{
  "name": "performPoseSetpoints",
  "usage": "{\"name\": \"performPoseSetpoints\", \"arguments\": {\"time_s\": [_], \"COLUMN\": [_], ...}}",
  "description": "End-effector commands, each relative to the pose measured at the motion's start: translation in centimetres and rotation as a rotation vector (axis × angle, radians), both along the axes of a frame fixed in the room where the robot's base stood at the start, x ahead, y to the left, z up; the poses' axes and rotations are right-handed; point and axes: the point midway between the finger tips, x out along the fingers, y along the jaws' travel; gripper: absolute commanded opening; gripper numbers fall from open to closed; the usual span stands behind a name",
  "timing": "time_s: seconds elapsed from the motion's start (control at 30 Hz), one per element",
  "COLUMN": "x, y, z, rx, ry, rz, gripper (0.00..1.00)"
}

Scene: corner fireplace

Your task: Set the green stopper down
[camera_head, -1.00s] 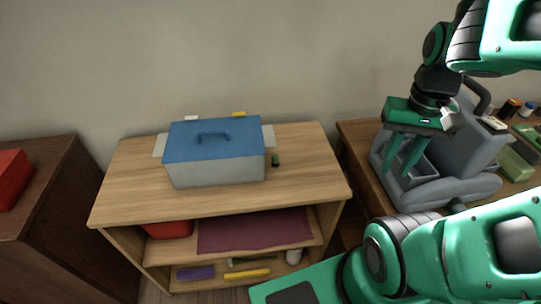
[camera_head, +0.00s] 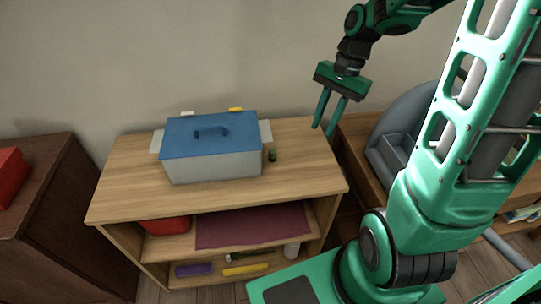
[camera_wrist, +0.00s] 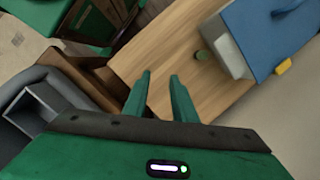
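The green stopper (camera_head: 272,155) is a small dark green cylinder. It stands on the wooden top of the low shelf (camera_head: 305,180), just right of the grey box with the blue lid (camera_head: 213,168). The stopper also shows in the wrist view (camera_wrist: 203,55), ahead and right of the fingers. My gripper (camera_head: 323,131) is open, with nothing between its fingers. It hangs near the right end of the shelf top, apart from the stopper.
A grey caddy with compartments (camera_head: 398,140) stands on a brown table at the right. A dark wooden cabinet (camera_head: 50,215) with a red object (camera_head: 10,175) is at the left. The right part of the shelf top is bare.

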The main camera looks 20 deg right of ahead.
Motion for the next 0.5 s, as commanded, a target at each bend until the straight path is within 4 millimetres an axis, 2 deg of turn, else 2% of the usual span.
{"name": "performPoseSetpoints", "arguments": {"time_s": [0.1, 0.2, 0.3, 0.5], "x": [3.3, 5.5, 7.0, 8.4], "y": [1.9, 3.5, 4.8, 6.3], "z": [-1.9, -3.0, -4.0, -5.0], "rx": [0.075, 0.133, 0.181, 0.230], "ry": [0.054, 0.096, 0.135, 0.184], "rz": [-0.096, -0.171, -0.231, -0.295], "gripper": [0.24, 0.24, 0.24, 0.24]}}
